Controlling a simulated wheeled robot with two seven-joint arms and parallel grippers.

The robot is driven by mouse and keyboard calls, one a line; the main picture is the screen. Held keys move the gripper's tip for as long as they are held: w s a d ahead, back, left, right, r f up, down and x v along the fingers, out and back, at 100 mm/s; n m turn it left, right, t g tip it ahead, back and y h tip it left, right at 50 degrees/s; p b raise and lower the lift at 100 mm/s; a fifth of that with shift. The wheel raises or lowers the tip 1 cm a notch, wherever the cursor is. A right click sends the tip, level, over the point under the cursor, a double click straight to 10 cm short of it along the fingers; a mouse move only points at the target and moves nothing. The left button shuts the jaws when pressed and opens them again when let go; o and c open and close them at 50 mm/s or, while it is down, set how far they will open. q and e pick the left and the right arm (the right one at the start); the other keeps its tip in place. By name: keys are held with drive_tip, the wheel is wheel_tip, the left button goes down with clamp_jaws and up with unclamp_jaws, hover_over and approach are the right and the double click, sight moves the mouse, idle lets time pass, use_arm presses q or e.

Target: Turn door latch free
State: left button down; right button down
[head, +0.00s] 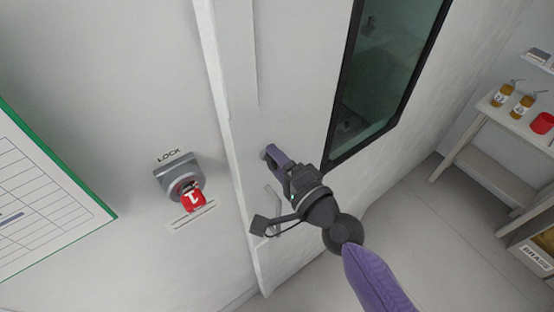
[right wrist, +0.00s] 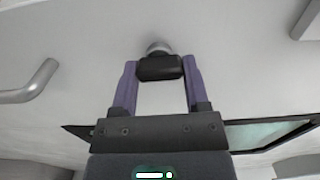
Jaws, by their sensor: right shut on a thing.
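The door latch is a small dark turn-piece on a round metal base (right wrist: 158,46) on the white door (head: 295,110). In the right wrist view the dark turn-piece (right wrist: 160,69) lies crosswise between the fingertips. My right gripper (head: 270,155) reaches the door beside its left edge, its purple fingers shut on the latch. The right wrist view shows this gripper (right wrist: 159,64) with one finger at each end of the turn-piece. In the head view the fingers hide most of the latch. My left gripper is not in view.
A metal lever handle (head: 273,196) is just below the latch. A grey lock box (head: 176,172) with a red knob (head: 193,200), labelled LOCK, is on the wall to the left. A dark-framed window (head: 380,80) is in the door. A shelf (head: 490,112) with bottles stands at right.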

drive_tip(key=shift+m, duration=0.3)
idle(0.4)
drive_tip(key=shift+c, duration=0.4)
unclamp_jaws()
drive_tip(key=b+v, duration=0.2)
drive_tip(key=v, duration=0.8)
